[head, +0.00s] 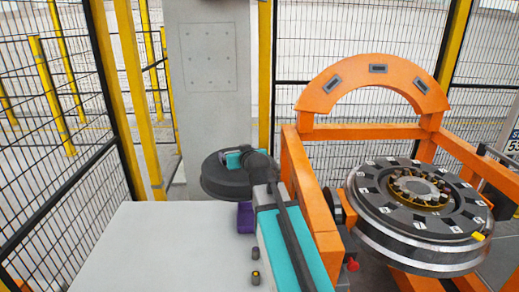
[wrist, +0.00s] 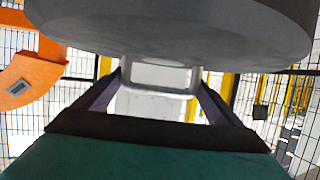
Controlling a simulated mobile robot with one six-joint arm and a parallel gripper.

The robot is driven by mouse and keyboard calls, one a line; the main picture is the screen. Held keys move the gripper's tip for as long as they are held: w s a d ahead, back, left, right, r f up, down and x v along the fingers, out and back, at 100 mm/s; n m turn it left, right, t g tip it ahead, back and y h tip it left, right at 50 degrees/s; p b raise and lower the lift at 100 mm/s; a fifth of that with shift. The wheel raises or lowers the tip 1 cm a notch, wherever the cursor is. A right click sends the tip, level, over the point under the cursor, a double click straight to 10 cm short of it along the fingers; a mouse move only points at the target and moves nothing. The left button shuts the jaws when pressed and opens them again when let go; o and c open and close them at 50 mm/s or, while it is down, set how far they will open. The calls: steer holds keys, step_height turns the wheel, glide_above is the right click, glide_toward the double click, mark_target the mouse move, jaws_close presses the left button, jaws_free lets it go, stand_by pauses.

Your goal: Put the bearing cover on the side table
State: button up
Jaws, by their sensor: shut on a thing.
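The bearing cover (head: 224,182) is a dark grey round disc, held up off the table at its far edge in the head view. In the wrist view the cover (wrist: 180,35) fills the top, with a pale handle loop (wrist: 160,90) on it. My gripper (wrist: 160,84) is shut on this handle, with a dark finger at each side. In the head view my arm partly hides the cover's right side. The side table (head: 150,245) is a flat pale grey top in front of the cover.
An orange gantry (head: 318,215) stands close to the right of my arm, bearing a round wheelset (head: 415,210). The table's left and middle are clear. A grey pillar (head: 210,90) stands behind.

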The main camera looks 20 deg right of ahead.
steer(key=r, duration=0.2)
glide_above(219, 170)
steer(key=shift+w+f+p, duration=0.2)
steer(key=shift+p, duration=0.2)
steer(key=shift+s, duration=0.1)
